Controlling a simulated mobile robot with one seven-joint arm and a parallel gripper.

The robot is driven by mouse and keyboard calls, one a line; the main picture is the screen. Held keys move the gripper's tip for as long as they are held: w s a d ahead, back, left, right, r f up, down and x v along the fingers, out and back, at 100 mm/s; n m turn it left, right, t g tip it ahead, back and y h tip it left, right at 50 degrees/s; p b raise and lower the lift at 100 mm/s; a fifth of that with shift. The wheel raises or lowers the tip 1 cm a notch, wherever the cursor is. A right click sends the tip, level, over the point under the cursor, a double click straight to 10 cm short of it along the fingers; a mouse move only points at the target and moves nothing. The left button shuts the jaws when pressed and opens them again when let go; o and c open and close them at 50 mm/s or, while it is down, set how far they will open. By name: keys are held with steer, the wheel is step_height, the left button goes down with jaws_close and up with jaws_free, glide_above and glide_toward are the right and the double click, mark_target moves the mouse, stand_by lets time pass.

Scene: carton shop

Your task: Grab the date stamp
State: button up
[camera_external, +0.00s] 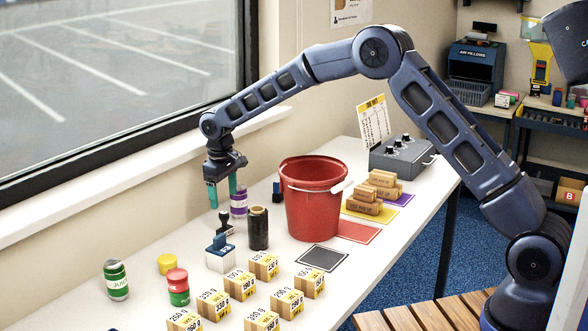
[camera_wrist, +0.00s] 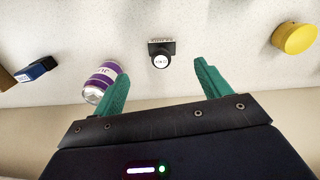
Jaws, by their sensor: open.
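My gripper (camera_external: 222,191) is open and empty, pointing down near the window wall. Its two green fingers also show in the wrist view (camera_wrist: 161,74). A small dark hand stamp (camera_external: 225,225) stands below the fingers; in the wrist view the stamp (camera_wrist: 161,60) shows a round white label on top and a dark base, ahead of the gap between the fingertips and apart from them. A blue-and-white stamp (camera_external: 220,255) stands just in front of it in the external view. The labels are too small to tell for sure which is the date stamp.
A purple-labelled can (camera_external: 239,203) stands close by, beside the left finger in the wrist view (camera_wrist: 103,81). A black spool (camera_external: 258,228) and red bucket (camera_external: 313,210) stand right. A yellow cylinder (camera_external: 167,264) and several labelled boxes (camera_external: 240,284) stand towards the front.

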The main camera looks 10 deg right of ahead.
mark_target(224, 223)
step_height(224, 223, down, 5)
steer(key=shift+w+f, duration=0.1)
steer(key=shift+w+a+f, duration=0.1)
steer(key=shift+a+f, duration=0.05)
steer(key=shift+f, duration=2.55)
steer(key=c, duration=1.1)
